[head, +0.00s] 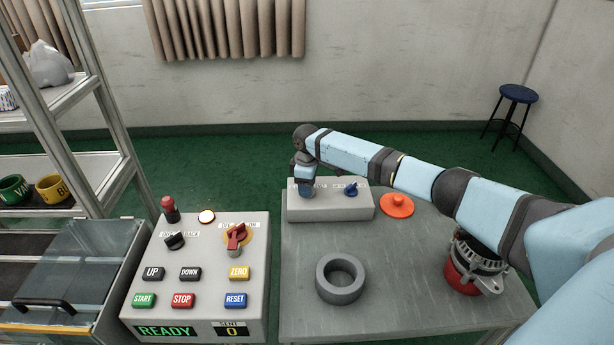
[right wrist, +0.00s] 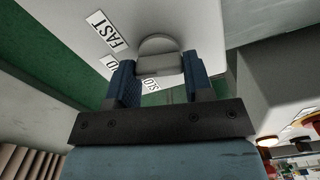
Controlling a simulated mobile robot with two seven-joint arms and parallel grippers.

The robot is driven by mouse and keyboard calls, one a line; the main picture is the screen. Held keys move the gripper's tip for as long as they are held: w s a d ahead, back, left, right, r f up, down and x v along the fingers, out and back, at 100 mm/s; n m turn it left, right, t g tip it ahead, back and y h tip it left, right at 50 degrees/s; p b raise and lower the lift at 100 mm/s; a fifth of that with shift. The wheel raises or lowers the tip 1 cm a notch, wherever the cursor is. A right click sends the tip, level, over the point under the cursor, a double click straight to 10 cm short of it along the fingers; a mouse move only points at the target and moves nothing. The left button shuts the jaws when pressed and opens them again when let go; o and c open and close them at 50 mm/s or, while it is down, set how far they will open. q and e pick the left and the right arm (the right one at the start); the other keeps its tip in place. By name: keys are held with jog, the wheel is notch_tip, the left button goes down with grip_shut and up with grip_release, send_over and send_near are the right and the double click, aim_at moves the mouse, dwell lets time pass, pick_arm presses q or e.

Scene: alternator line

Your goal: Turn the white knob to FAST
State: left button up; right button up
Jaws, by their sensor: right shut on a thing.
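The white knob (right wrist: 158,46) sits on the pale control box, and in the right wrist view it is between the two blue fingers of my right gripper (right wrist: 157,68). The gripper is shut on it. A FAST label (right wrist: 113,33) is beside the knob at the upper left; the other labels are partly hidden by the fingers. I cannot tell which label the knob points at. In the head view my right gripper (head: 306,190) reaches down onto the left part of the control box (head: 330,210) and hides the white knob. My left gripper is not in view.
A blue knob (head: 351,189) is on the box's right part. An orange disc (head: 397,206), a grey ring (head: 341,293) and a red-based alternator part (head: 465,275) are on the grey table (head: 420,315). A button panel (head: 205,255) stands at left.

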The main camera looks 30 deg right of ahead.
jog(key=shift+r+m+p, duration=0.35)
jog(key=shift+m+p, duration=0.45)
jog(key=shift+p, duration=0.3)
jog(key=shift+w+f+m+p, duration=0.1)
jog(key=shift+f+m+p, duration=0.05)
jog(key=shift+m+p, duration=0.8)
jog(key=shift+f+m+p, duration=0.1)
jog(key=shift+m+p, duration=0.75)
jog(key=shift+p, duration=0.05)
jog(key=shift+d, duration=0.1)
jog(key=o, duration=0.9)
notch_tip(320, 180, up, 14)
jog(key=shift+f+b, duration=0.1)
jog(key=shift+b, duration=0.2)
